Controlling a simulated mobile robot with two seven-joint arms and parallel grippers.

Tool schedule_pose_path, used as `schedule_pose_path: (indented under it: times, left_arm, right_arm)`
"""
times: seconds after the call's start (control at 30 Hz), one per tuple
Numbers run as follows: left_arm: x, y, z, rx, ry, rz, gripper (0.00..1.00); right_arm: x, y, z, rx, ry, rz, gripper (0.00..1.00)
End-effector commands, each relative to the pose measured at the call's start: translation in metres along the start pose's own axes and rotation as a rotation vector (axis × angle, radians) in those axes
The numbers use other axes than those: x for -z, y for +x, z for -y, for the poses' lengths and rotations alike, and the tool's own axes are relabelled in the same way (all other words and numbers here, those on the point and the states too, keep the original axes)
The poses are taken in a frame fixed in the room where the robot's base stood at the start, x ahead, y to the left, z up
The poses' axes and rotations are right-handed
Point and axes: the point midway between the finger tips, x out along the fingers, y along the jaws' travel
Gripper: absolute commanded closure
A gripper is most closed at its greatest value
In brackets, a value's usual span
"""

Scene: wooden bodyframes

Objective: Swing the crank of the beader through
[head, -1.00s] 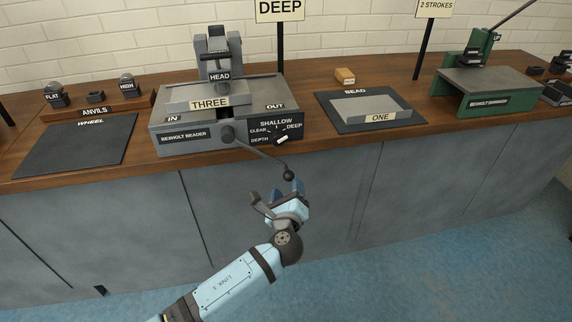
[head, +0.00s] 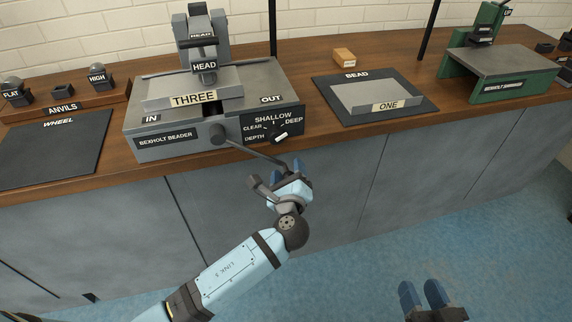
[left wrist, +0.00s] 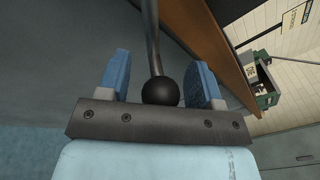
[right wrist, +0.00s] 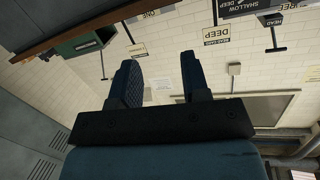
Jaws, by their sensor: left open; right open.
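The grey bead machine (head: 165,141), labelled BEXHOLT BEADER, stands on the wooden bench. Its crank (head: 252,149) runs from the front hub down to the right. A panel marked THREE (head: 168,97) lies on its table under the HEAD. The depth dial (head: 279,136) points toward DEEP. My left gripper (head: 284,172) is open at the crank's end. In the left wrist view the crank's black ball knob (left wrist: 160,91) sits between its open fingers, with gaps on both sides. My right gripper (head: 425,296) is open and empty, low in front of the bench.
A panel marked ONE (head: 372,97) lies on the dark BEAD mat (head: 330,93). The WHEEL mat (head: 55,150) is empty at left, beside the anvils rack (head: 60,107). A green machine (head: 497,74) stands at right. The floor in front is clear.

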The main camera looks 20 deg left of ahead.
Motion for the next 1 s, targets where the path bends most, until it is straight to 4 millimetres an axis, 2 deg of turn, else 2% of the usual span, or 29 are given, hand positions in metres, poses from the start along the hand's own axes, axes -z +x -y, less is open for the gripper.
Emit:
schedule_pose_path:
  times: [0.4,0.43,0.6,0.7,1.0]
  left_arm:
    - [0.0008,-0.002,0.001,-0.001,0.0,0.0,0.41]
    - [0.0008,-0.002,0.001,-0.001,0.0,0.0,0.43]
    - [0.0008,-0.0019,0.001,-0.001,0.0,0.0,0.82]
    - [0.0008,-0.0018,0.001,0.0,0.0,0.0,1.0]
    - [-0.0023,0.0009,-0.0054,-0.003,0.022,-0.004,1.0]
  right_arm:
    - [0.0042,0.0021,-0.0004,0.004,-0.006,-0.014,0.57]
    - [0.0038,0.0021,-0.0005,0.004,-0.006,-0.013,0.57]
    - [0.0016,0.0019,-0.0005,0.004,-0.005,-0.008,0.57]
    - [-0.0001,0.0011,-0.0003,0.003,-0.004,-0.004,0.57]
    - [-0.0031,-0.0015,-0.0006,-0.003,-0.006,0.028,0.57]
